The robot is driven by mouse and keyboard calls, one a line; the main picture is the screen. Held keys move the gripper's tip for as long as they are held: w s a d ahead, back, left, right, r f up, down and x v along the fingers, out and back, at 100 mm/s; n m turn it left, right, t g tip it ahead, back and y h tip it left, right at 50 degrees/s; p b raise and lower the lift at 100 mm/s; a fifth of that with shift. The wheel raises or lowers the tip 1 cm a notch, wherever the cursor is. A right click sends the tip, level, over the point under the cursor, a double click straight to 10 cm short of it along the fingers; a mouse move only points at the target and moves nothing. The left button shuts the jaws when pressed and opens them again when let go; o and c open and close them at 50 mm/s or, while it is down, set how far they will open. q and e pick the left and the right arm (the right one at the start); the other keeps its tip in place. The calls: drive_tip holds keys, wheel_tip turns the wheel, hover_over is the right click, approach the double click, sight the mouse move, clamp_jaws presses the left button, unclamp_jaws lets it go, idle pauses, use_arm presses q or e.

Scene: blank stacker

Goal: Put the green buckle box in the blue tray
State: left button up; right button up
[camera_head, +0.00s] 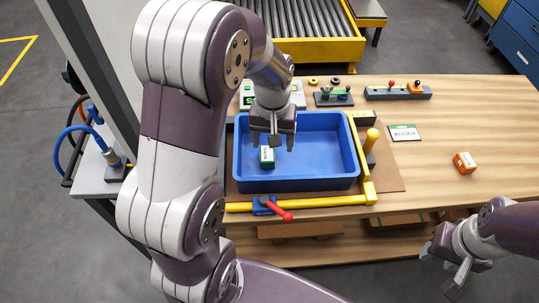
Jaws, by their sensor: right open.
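The green buckle box (267,157), with a white label on its face, shows inside the outline of the blue tray (312,184), toward its left side. I cannot tell for sure whether it rests on the tray floor. My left gripper (273,142) is over the tray, just above the box, with its fingers pointing down. Its fingers look spread apart, and the box shows below them. My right gripper (452,272) is open and empty at the lower right, off the table's front edge.
An orange box (464,163) stands on the right of the wooden table (480,115). A yellow post (370,140) and a red-handled lever (278,211) flank the tray. A labelled card (404,133) lies right of it. A roller conveyor (300,28) is behind.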

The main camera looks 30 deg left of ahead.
use_arm(q)
drive_tip(key=s+d+m, duration=0.1)
drive_tip(key=s, duration=0.2)
drive_tip(key=s+d+m, duration=0.1)
drive_tip(key=s+d, duration=0.1)
drive_tip(key=s, duration=0.1)
drive_tip(key=s+d+m+t, duration=0.1)
drive_tip(key=s+m, duration=0.1)
drive_tip(key=s, duration=0.1)
drive_tip(key=shift+s+d+f, duration=0.35)
drive_tip(key=shift+s+d, duration=0.05)
